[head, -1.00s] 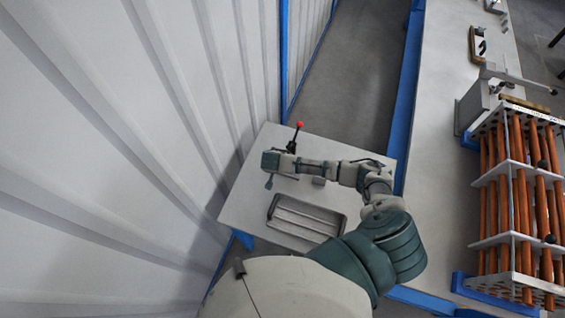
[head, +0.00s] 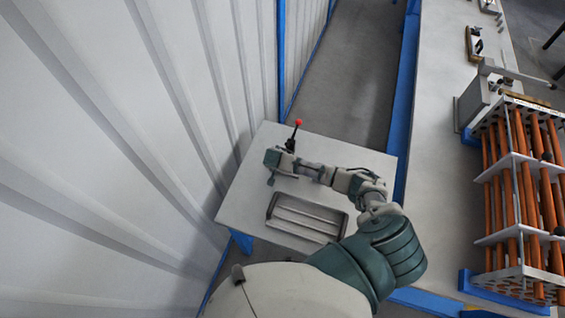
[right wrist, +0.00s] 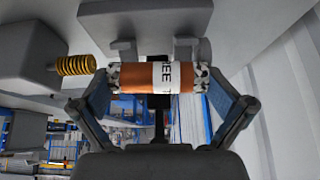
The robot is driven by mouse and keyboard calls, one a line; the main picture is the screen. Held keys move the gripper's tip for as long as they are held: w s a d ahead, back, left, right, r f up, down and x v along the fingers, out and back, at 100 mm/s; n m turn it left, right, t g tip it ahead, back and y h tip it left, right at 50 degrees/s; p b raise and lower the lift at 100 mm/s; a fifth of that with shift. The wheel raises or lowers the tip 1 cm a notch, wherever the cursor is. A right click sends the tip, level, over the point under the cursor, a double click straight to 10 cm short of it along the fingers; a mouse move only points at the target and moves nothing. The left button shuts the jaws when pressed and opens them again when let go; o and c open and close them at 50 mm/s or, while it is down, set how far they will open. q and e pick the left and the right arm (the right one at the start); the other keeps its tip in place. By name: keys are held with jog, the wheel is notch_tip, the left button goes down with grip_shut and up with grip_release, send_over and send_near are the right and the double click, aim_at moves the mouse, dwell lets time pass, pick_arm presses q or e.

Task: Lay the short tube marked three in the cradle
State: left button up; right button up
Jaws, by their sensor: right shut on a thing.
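A short orange tube (right wrist: 138,78) lies crosswise between the fingers of my right gripper (right wrist: 160,84) in the right wrist view. It has a white band whose lettering ends in "REE", and speckled grey ends. The fingers are shut on its two ends. In the head view my right gripper (head: 271,169) is over the small table, close to the red-knobbed lever; the tube cannot be made out there. A grey pronged fixture (right wrist: 185,46) shows just behind the tube in the wrist view. I cannot tell whether it is the cradle or whether they touch. My left gripper is out of view.
A metal tray (head: 270,207) sits on the small table (head: 243,190) in front of my forearm. The red-knobbed lever (head: 298,123) stands at the table's back. A ribbed wall (head: 130,130) is close on the left. A rack of orange tubes (head: 515,200) stands right.

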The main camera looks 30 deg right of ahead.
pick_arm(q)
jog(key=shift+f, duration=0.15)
pick_arm(e)
jog(key=shift+s+d+f, duration=0.25)
jog(key=shift+s+f, duration=0.4)
jog(key=shift+f, duration=0.2)
jog(key=o, duration=1.3)
jog(key=shift+d, duration=0.1)
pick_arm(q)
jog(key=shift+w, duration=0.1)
pick_arm(e)
jog(key=shift+r, duration=0.25)
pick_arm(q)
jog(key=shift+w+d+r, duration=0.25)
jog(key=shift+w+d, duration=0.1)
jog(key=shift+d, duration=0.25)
pick_arm(e)
jog(key=w+v, duration=0.1)
jog(key=v, duration=1.1)
jog(key=shift+w+r, duration=0.2)
jog(key=shift+r, duration=0.2)
